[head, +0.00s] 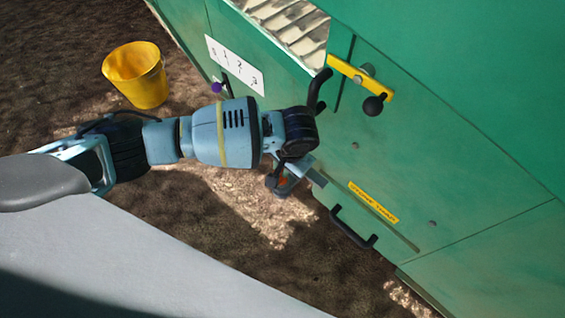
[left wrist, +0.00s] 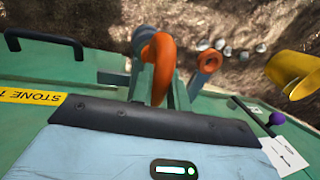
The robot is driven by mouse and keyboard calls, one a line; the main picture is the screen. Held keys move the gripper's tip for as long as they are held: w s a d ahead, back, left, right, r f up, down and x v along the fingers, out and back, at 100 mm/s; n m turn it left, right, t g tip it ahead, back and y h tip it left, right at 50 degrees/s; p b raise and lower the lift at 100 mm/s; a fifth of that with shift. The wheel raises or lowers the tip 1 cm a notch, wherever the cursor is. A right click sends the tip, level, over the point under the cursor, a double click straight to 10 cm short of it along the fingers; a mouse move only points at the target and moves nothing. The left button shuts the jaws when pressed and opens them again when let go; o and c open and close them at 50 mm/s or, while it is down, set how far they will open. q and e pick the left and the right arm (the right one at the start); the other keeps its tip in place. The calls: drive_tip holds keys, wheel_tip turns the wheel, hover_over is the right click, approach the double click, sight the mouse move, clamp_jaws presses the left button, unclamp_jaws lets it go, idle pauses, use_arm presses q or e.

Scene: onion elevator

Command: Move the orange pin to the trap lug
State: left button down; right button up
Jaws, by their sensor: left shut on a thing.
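My left gripper (head: 287,183) is in front of the green machine wall, below the yellow lever. In the left wrist view, my left gripper (left wrist: 160,82) is shut on the orange pin (left wrist: 160,52), a thick orange loop standing between the fingers. In the head view only a small bit of the orange pin (head: 283,181) shows; the arm hides the rest. A smaller orange piece with a hole (left wrist: 209,62) is just right of the fingers in the left wrist view. I cannot tell whether it is the trap lug. My right gripper is not in view.
A yellow lever (head: 360,77) with a black knob is above the gripper. A black handle (head: 352,228) and yellow label (head: 373,202) are below right. A purple knob (head: 216,87), white placard (head: 235,64) and yellow bucket (head: 136,76) are at left. Open ground lies below the gripper.

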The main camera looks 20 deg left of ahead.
use_arm(q)
drive_tip(key=shift+f, duration=0.15)
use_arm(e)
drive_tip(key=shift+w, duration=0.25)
use_arm(q)
drive_tip(key=c, duration=1.3)
unclamp_jaws()
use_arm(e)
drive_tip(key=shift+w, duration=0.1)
use_arm(q)
drive_tip(key=p+v, duration=0.3)
drive_tip(key=v, duration=0.4)
drive_tip(key=shift+r+p, duration=0.35)
drive_tip(key=shift+r, duration=0.05)
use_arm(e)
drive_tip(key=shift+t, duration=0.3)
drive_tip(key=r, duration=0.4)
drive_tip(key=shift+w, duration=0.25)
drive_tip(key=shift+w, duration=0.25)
